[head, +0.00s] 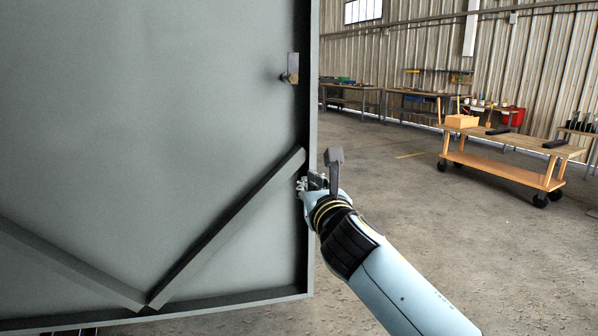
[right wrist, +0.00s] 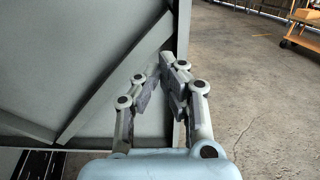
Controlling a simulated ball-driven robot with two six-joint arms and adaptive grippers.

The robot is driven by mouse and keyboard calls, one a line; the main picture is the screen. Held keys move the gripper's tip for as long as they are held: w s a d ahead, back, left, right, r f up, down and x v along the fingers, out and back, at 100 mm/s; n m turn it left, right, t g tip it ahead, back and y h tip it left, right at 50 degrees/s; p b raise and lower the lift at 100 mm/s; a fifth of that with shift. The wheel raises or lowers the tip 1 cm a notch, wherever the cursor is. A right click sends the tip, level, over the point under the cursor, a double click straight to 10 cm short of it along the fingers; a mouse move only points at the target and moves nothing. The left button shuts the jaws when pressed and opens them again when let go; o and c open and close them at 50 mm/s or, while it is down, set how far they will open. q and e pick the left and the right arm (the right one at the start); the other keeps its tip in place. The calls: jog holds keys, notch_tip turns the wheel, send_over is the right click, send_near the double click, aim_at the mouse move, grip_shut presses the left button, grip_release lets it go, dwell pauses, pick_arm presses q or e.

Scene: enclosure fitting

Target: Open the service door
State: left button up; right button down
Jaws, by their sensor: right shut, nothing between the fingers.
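The service door (head: 130,120) is a large grey panel with diagonal braces, filling the left half of the head view. A small latch with a brass-coloured knob (head: 290,77) sits near its right edge. My right gripper (head: 306,184) is at the door's right edge, below the latch and near the end of a diagonal brace. In the right wrist view, the fingers (right wrist: 172,70) are shut with nothing between them, close to the door's edge flange (right wrist: 182,40). I cannot tell whether they touch it. My left gripper is out of view.
Open concrete floor (head: 400,190) lies to the right of the door. A wooden cart (head: 510,165) with a box (head: 461,121) on it stands farther back on the right. Workbenches (head: 355,88) line the corrugated back wall.

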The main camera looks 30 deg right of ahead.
aim_at(296, 165)
jog(key=b+x, duration=0.1)
jog(key=x, duration=0.7)
jog(key=shift+x, duration=0.75)
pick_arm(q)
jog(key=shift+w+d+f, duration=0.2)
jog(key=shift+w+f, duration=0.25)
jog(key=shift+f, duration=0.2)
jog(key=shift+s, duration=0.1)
pick_arm(e)
jog(key=shift+w, duration=0.1)
